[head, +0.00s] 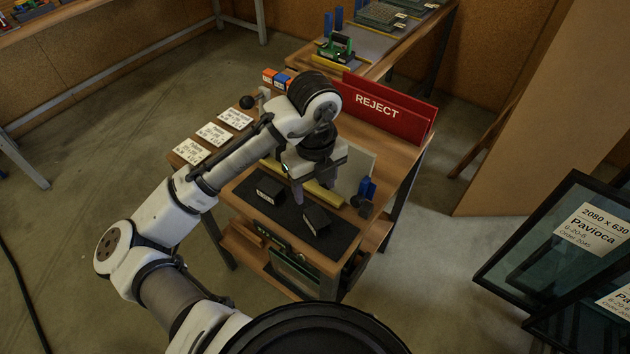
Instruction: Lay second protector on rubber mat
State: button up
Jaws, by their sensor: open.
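The dark rubber mat (249,207) lies on the front part of the wooden bench. Two black block-shaped protectors rest on it: a left one (270,191) and a right one (316,219), with a gap between them. My gripper (312,198) is open, pointing down just above and behind the right protector. One finger shows at its left side; the other is hard to make out. I cannot tell whether the fingers touch the right protector. Nothing shows held between them.
A yellow bar (325,195) runs behind the protectors. A blue clamp (367,187) and an upright pale panel (358,165) stand at the right. A red REJECT bin (390,112) is at the back; white labels (213,134) lie at left. Framed glass panes (570,245) lean at far right.

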jog(key=shift+r, duration=0.5)
